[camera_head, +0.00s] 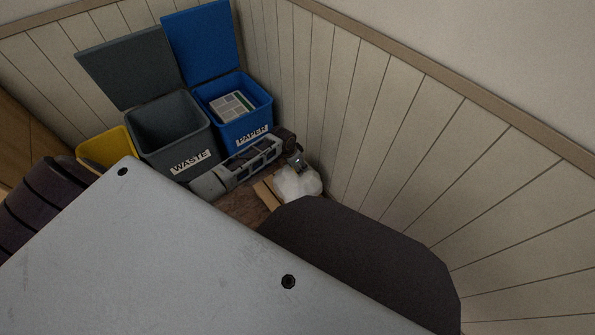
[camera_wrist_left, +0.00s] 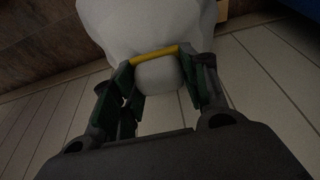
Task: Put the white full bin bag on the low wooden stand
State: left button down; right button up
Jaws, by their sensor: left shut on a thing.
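The white full bin bag (camera_head: 297,182) is in the corner by the panelled wall, beyond my own body. My left gripper (camera_head: 297,162) is at the top of the bag. In the left wrist view, my left gripper (camera_wrist_left: 163,68) is shut on the bag's neck, by a yellow tie, and the white bag (camera_wrist_left: 145,25) bulges beyond the fingers. A light wooden piece (camera_head: 267,192), probably the low wooden stand, shows just left of the bag and is partly hidden. I cannot tell whether the bag touches it. My right gripper is not in view.
An open grey WASTE bin (camera_head: 172,135) and an open blue PAPER bin (camera_head: 236,113) stand behind my left arm. A yellow bin (camera_head: 103,148) is at the left. The panelled wall (camera_head: 400,150) closes off the right side.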

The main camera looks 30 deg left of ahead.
aim_at(298, 179)
pick_arm(q)
jog(key=shift+b+x, duration=0.5)
jog(key=shift+x, duration=0.3)
jog(key=shift+s+a+f+b, duration=0.1)
jog(key=shift+f+b, duration=0.4)
jog(key=shift+f, duration=0.65)
jog(key=c, duration=0.8)
grip_release()
jog(key=shift+s, duration=0.15)
jog(key=shift+o, duration=0.2)
